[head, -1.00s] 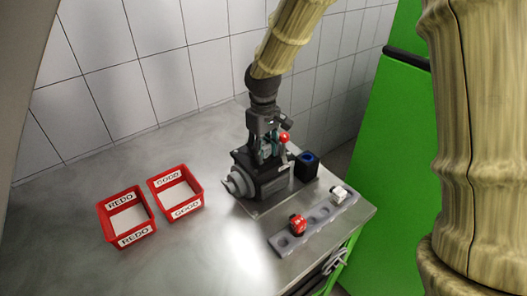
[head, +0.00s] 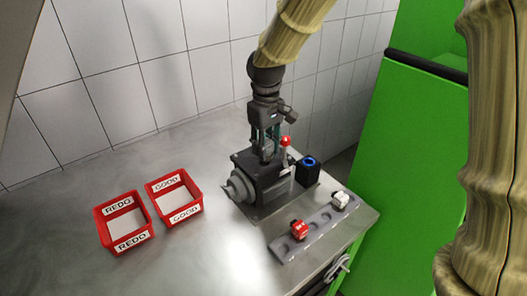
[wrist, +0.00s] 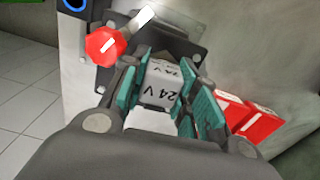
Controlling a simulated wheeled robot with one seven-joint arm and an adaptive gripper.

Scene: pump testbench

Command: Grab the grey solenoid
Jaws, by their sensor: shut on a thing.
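The grey solenoid (wrist: 160,85), a block marked "24 V", sits between my gripper's teal finger pads in the wrist view. My gripper (wrist: 163,100) is shut on it, with a pad against each side. In the head view my gripper (head: 265,154) points down over the dark pump unit (head: 262,185). The solenoid is mostly hidden there by the fingers and cannot be made out. Whether it still touches the pump unit, I cannot tell.
A red-knobbed lever (head: 285,141) stands close right of my fingers. A black box with a blue ring (head: 308,168) is right of the pump. A grey rack (head: 318,224) holds red and white parts. Red REDO (head: 130,243) and GOOD (head: 183,215) trays stand left on clear metal.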

